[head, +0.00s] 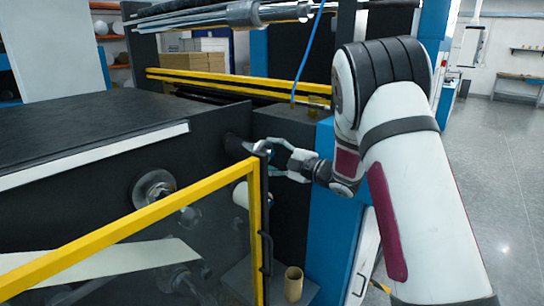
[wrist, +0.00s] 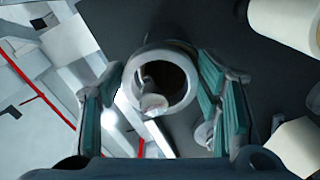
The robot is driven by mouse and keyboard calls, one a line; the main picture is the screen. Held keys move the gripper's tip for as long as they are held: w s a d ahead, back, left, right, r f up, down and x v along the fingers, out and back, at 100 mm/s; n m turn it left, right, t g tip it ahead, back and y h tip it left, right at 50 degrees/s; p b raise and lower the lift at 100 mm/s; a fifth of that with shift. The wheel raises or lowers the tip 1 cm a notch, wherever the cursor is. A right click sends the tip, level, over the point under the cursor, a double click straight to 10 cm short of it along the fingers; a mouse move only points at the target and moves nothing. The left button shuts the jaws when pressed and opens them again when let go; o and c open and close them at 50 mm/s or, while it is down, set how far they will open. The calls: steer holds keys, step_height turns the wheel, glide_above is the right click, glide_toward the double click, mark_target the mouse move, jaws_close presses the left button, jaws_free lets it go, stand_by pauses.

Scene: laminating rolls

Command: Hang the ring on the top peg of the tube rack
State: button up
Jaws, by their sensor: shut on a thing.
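A pale grey ring (wrist: 162,50) sits between the fingers of my gripper (wrist: 165,78) in the wrist view, with its dark hole facing the camera. A whitish rounded thing shows inside the hole; I cannot tell whether it is a peg's end. In the head view my gripper (head: 266,161) is shut on the small grey ring (head: 262,147), beside the dark machine side. A dark peg-like cylinder (head: 235,145) sticks out just left of the ring, and may be the top peg. I cannot tell whether the ring touches it or is around it.
A yellow-framed clear guard (head: 254,205) stands close below and left of my gripper. A white roll (head: 240,196) is behind it, and a roller hub (head: 154,190) is further left. A brown tube (head: 293,283) stands low. Open floor (head: 505,150) lies at right.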

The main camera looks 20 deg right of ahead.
steer(key=o, duration=1.3)
steer(key=shift+c, duration=0.2)
steer(key=v, duration=1.2)
